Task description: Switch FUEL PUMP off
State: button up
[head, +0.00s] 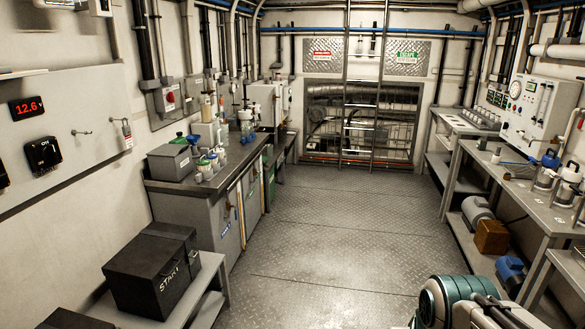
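No FUEL PUMP label is readable in the head view. On the left wall panel, a black switch (43,155) with a small white marking sits under a red display (27,108) reading about 12.6. Part of another black control (2,176) is cut off at the left edge. A grey box with a red knob (170,97) is mounted farther along the left wall. I cannot tell which of these, if any, is the fuel pump switch. A teal and white part of my arm shows at the bottom right; my gripper is not in view.
Black cases (152,268) sit on a low bench at the left front. A grey cabinet (200,205) with bottles on top lines the left wall. A workbench (530,190) and gauge panel (540,108) line the right. The plate floor (335,225) between is clear.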

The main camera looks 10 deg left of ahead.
aim_at(170, 96)
jog(key=u, duration=0.5)
jog(key=i, duration=1.65)
jog(key=u, duration=0.7)
jog(key=i, duration=0.4)
jog(key=u, duration=0.1)
jog(key=k, duration=0.6)
jog(key=z, duration=0.65)
jog(key=i, duration=0.9)
jog(key=z, duration=0.55)
jog(key=i, duration=1.35)
jog(key=u, duration=0.95)
jog(key=i, duration=0.7)
jog(key=u, duration=0.65)
